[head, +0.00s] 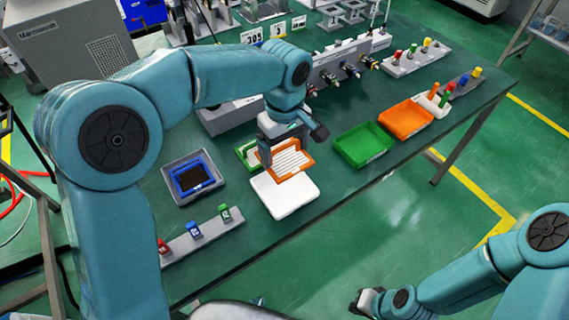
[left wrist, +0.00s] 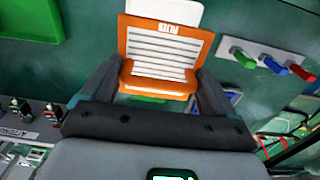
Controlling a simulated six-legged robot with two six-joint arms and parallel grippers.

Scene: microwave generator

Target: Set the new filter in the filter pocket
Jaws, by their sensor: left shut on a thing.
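The new filter (head: 292,160) has an orange frame and white pleats. My left gripper (head: 277,150) is shut on it and holds it tilted at the rear edge of a white tray (head: 286,194). In the left wrist view the filter (left wrist: 166,50) sits between the fingertips (left wrist: 160,80). A green-edged part (head: 246,152) shows behind the filter, partly hidden; I cannot tell whether it is the filter pocket. A blue-framed dark filter (head: 192,178) lies in a grey tray (head: 170,172). My right gripper (head: 368,302) is low at the right, away from the table; its jaws are unclear.
A green tray (head: 364,145) and an orange tray (head: 406,119) stand to the right. A strip with red, blue and green plugs (head: 195,230) lies at the front left. A grey unit (head: 228,116) stands behind the gripper. Table surface between the trays is clear.

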